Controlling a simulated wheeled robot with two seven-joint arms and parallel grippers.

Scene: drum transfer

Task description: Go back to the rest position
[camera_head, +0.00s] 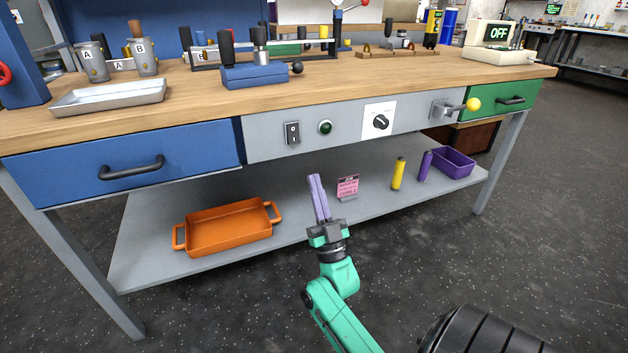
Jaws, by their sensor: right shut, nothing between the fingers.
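My right gripper (318,198) shows in the head view in front of the workbench, over the front part of the lower shelf in the picture. Its two purple fingers point up and lie close together, shut with nothing between them. The green arm comes up from the bottom of the picture. My left gripper is not in view. The workbench (200,108) has a wooden top, a blue drawer (120,160) at left and a green drawer (500,100) at right.

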